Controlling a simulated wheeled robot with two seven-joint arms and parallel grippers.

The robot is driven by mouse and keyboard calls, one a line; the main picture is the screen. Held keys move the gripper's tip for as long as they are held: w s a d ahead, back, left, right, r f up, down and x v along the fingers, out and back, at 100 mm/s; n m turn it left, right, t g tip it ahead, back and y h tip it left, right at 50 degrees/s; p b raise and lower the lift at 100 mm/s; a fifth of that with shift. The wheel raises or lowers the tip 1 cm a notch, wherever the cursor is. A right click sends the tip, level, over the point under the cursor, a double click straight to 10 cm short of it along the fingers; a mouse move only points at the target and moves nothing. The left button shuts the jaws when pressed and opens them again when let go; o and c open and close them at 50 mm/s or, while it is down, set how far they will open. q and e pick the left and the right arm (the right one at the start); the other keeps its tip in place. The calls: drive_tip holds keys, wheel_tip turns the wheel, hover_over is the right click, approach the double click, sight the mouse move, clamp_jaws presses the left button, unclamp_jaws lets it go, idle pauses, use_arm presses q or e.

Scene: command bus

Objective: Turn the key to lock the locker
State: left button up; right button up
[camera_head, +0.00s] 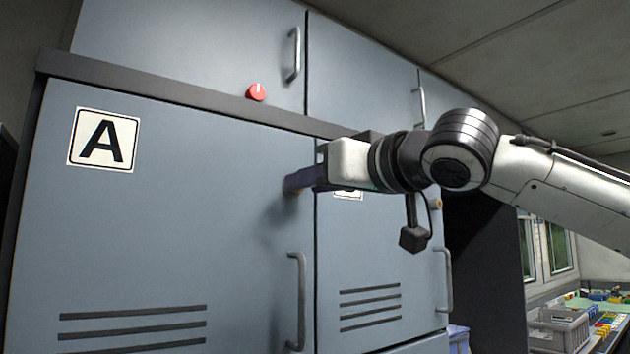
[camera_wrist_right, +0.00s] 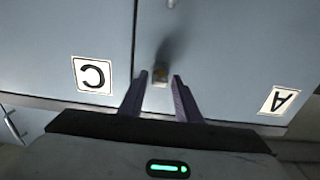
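Grey locker door A (camera_head: 200,220) is shut, with its A label (camera_head: 103,140) at upper left and a vertical handle (camera_head: 297,300) at its right edge. My right gripper (camera_head: 290,184) reaches from the right to the upper right part of this door. In the right wrist view, which is turned over, its two fingers (camera_wrist_right: 160,76) stand apart on either side of a small brass-coloured lock or key (camera_wrist_right: 160,76). A gap shows beside it, so the fingers do not look closed on it. The head view hides this piece behind the gripper. My left gripper is out of view.
A red knob (camera_head: 256,92) sits on the frame above door A. Locker C, with its C label (camera_wrist_right: 93,75), adjoins door A and has its own handle (camera_head: 446,280). Upper cabinets (camera_head: 360,75) are above. A grey basket (camera_head: 558,328) stands far right.

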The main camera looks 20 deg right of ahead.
drive_tip(key=c, duration=0.7)
drive_tip(key=n+p, duration=0.3)
drive_tip(key=shift+n, duration=0.3)
drive_tip(key=n+p, duration=0.3)
drive_tip(key=shift+d+n, duration=0.1)
drive_tip(key=shift+n, duration=0.3)
idle(0.5)
